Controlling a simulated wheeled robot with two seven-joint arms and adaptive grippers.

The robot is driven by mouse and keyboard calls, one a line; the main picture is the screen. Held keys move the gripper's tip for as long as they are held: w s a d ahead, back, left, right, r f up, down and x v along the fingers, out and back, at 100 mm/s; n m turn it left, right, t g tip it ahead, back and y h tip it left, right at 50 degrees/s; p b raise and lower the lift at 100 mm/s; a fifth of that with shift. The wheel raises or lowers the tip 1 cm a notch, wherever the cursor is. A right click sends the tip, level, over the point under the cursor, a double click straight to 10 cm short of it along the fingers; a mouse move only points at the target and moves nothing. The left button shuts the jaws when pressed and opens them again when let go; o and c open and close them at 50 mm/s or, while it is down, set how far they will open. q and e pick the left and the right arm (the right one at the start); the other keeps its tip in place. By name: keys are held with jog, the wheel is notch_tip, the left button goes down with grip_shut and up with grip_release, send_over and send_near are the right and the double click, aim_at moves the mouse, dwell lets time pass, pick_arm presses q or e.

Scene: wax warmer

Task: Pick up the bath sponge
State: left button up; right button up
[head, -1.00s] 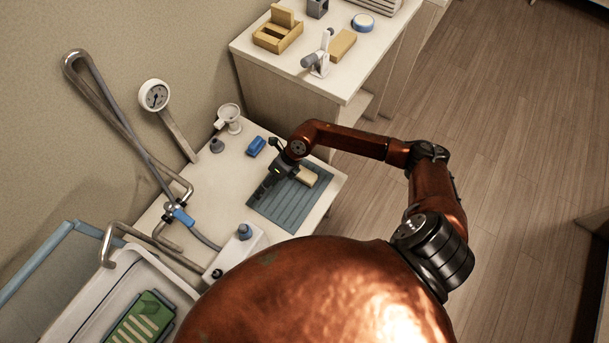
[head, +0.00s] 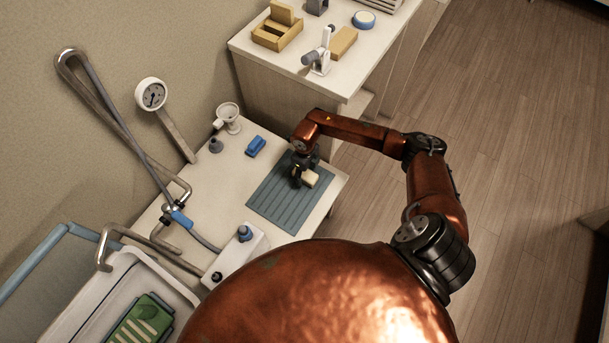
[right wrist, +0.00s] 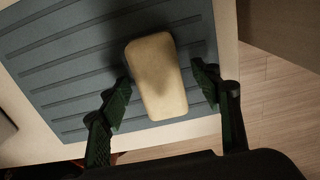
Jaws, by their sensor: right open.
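The bath sponge is a pale yellow rounded block (head: 310,178) on the ribbed grey-blue mat (head: 280,208). In the right wrist view the sponge (right wrist: 156,76) lies on the mat (right wrist: 70,62), with its near end between my open fingers. My right gripper (head: 299,181) is over the mat at the sponge and points down. In the right wrist view the right gripper (right wrist: 160,95) is open, one finger on each side of the sponge with a gap. The gripper hides part of the sponge in the head view. My left gripper is not in view.
A blue block (head: 256,146), a grey knob (head: 215,145) and a white cup-like fitting (head: 228,116) stand behind the mat. A white box with a blue-grey knob (head: 245,233) and a hose are at its left. A higher counter (head: 345,75) stands beyond.

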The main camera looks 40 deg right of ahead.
jog(key=shift+f, duration=0.2)
jog(key=shift+r, duration=0.1)
jog(key=c, duration=1)
jog(key=shift+r, duration=0.1)
jog(key=shift+c, duration=0.2)
